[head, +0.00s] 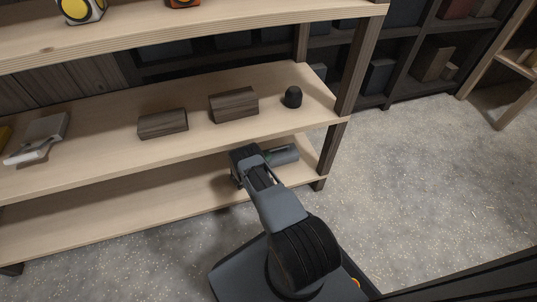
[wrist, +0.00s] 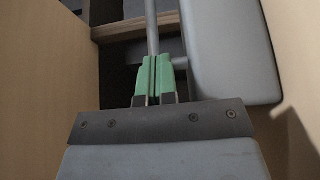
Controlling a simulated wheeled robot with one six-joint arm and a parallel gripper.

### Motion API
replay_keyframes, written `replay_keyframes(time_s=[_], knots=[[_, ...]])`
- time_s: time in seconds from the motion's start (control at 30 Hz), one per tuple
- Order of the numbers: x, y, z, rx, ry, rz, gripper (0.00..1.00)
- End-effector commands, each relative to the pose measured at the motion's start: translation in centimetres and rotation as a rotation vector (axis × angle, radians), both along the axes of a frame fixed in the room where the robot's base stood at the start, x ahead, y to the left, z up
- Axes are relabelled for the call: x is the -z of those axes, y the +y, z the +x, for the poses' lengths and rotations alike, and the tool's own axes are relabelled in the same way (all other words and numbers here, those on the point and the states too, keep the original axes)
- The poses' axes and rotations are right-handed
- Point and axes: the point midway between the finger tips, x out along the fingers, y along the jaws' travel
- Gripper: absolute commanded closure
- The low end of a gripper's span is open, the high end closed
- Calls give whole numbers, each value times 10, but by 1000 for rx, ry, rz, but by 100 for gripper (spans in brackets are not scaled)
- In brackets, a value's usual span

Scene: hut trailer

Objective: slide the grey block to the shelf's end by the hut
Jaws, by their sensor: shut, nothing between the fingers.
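The grey block (head: 285,154), smooth with rounded edges, is on the lower shelf (head: 130,215) near its right end, under the middle shelf. It fills the upper right of the wrist view (wrist: 230,50). My gripper (head: 268,158) reaches in between the two shelf boards and points right along the shelf. Its green fingers (wrist: 154,78) are together and empty, just left of the block in the wrist view. I cannot tell whether they touch it. A thin grey bar (wrist: 152,28) shows ahead of the fingertips. I cannot identify the hut.
The middle shelf (head: 90,165) above my gripper carries two brown wooden blocks (head: 233,105), a dark knob-like piece (head: 292,97) and a grey-white tool (head: 38,138). A dark upright post (head: 332,150) stands at the shelf's right end. Open speckled floor (head: 430,190) lies to the right.

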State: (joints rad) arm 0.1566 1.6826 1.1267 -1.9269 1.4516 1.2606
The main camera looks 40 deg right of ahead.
Motion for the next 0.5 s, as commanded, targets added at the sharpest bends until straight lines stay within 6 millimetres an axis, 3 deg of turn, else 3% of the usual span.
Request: replay_keyframes(time_s=[0.5], knots=[[0, 8, -1, -10, 1, 1, 100]])
